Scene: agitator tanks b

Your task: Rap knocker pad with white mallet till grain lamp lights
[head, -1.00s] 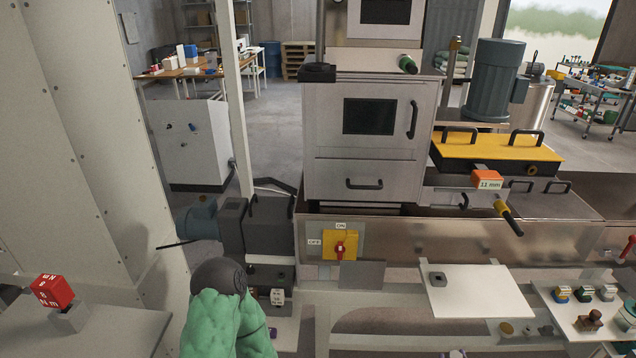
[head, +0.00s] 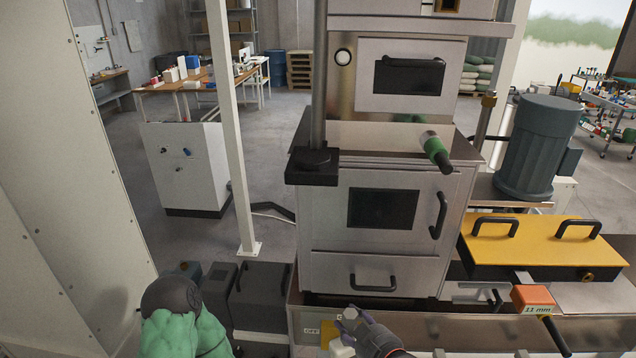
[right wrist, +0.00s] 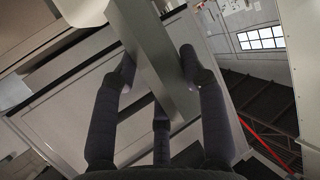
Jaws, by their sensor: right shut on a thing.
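My right gripper (head: 358,322) is low in the head view, in front of the cabinet. In the right wrist view its dark fingers (right wrist: 157,72) are shut around a pale bar (right wrist: 150,50), which looks like part of the white mallet. A small round white disc with a dark rim (head: 343,57), possibly the grain lamp, is on the upper panel. My left gripper is not in view.
A yellow cover (head: 545,240) and grey motor (head: 540,145) are at right. A lumpy green shape (head: 185,335) with a dark top, which I cannot identify, is low left.

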